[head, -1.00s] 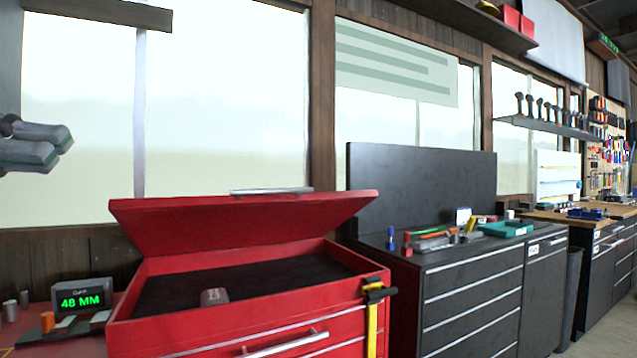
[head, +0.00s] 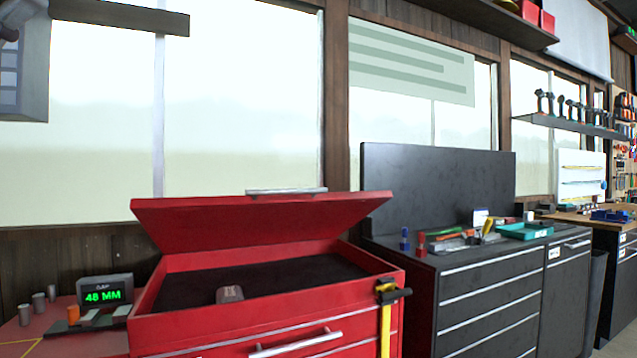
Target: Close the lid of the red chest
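The red chest (head: 290,318) stands at the lower middle of the head view. Its red lid (head: 262,222) is raised and tilted over the back of the chest, with a metal handle strip (head: 286,191) on its top edge. The chest's dark-lined interior (head: 270,278) is exposed, and a small grey-brown object (head: 230,294) lies inside. A grey part at the upper left edge looks like my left arm; its fingertips are not visible. My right gripper is not in view.
A yellow-handled hammer (head: 386,318) hangs at the chest's right front corner. A red surface at left holds a "48 MM" display (head: 105,290) and small cylinders. A black cabinet (head: 490,300) with tools on top stands to the right.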

